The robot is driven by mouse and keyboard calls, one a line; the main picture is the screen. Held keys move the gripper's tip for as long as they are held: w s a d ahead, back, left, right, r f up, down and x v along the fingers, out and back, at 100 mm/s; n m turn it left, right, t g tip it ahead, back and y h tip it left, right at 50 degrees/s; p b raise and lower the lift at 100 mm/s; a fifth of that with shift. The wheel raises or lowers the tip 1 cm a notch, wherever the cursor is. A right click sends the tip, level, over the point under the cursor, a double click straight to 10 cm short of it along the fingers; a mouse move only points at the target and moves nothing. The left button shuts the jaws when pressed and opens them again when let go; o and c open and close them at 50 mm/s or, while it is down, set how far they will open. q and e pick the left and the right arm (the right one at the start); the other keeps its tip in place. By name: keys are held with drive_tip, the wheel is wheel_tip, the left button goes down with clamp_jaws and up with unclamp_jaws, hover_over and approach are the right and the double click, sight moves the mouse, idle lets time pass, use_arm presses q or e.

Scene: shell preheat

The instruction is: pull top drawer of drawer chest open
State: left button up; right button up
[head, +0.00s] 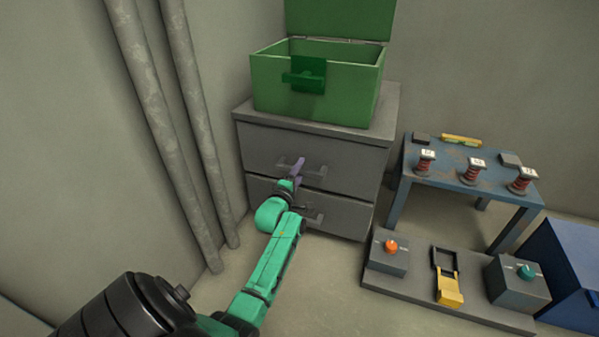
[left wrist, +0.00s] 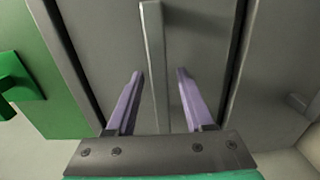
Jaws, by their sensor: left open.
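The grey drawer chest (head: 376,140) stands against the wall. Its top drawer (head: 262,143) looks shut, with a bar handle (head: 319,167) across its front. My left gripper (head: 298,166) is at this handle. In the left wrist view, the purple fingers of the left gripper (left wrist: 160,74) are open, one on each side of the handle bar (left wrist: 153,45). Gaps show between the bar and both fingers. The top drawer's front (left wrist: 210,25) fills the middle of that view. My right gripper is not seen.
An open green box (head: 270,90) sits on the chest. The lower drawer's handle (head: 314,217) is just below my gripper. A blue table (head: 455,190) with small parts and a floor panel (head: 430,292) with knobs stand to the right. Pipes (head: 180,150) run up at left.

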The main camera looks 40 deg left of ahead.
use_arm(q)
clamp_jaws()
idle(1.3)
